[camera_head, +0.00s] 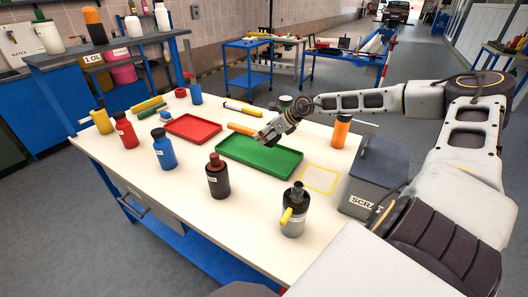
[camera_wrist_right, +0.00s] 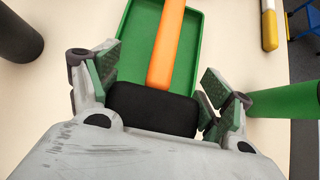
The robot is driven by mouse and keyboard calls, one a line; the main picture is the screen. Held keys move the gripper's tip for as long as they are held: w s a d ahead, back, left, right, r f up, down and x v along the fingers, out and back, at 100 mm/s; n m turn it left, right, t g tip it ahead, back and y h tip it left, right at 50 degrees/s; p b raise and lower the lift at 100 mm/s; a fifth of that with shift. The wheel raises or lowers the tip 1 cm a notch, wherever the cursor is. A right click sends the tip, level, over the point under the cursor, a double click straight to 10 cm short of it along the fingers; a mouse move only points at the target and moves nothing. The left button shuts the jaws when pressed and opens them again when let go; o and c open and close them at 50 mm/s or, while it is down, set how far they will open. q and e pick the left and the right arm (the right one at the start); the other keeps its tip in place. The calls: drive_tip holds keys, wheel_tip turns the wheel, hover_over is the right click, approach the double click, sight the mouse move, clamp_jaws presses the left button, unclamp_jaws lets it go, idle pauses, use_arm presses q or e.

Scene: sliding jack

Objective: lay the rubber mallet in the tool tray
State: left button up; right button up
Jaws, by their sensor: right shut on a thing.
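The rubber mallet has an orange handle (camera_head: 242,129) and a black head (camera_wrist_right: 152,110). My right gripper (camera_head: 266,137) is shut on the black head, with a finger on each side of it in the right wrist view (camera_wrist_right: 158,85). The orange handle points away from the gripper there (camera_wrist_right: 167,45). A shallow green tray (camera_head: 262,158) lies on the table, and the mallet is over its far left part in the head view. The tray also shows behind the handle in the wrist view (camera_wrist_right: 190,50). I cannot tell the height of the gap. My left gripper is out of view.
A red tray (camera_head: 192,128) lies left of the green one. Bottles in red (camera_head: 125,130), blue (camera_head: 163,150) and dark (camera_head: 218,178) stand along the left and front. A grey scrap bin (camera_head: 375,175) and an orange bottle (camera_head: 341,130) stand right. A yellow outline (camera_head: 319,178) marks bare tabletop.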

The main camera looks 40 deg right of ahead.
wheel_tip(320, 180, down, 4)
drive_tip(key=shift+r, duration=0.2)
drive_tip(key=shift+f+b, duration=0.3)
drive_tip(key=shift+f, duration=0.7)
drive_tip(key=shift+f+b, duration=0.35)
drive_tip(key=shift+f, duration=0.95)
drive_tip(key=o, duration=0.9)
drive_tip(key=shift+f, duration=0.1)
drive_tip(key=o, duration=0.4)
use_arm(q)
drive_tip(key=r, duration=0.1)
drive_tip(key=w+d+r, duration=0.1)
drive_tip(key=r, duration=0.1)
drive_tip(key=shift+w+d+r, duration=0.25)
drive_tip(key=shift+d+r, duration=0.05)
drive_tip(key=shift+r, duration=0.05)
use_arm(e)
drive_tip(key=shift+r, duration=0.2)
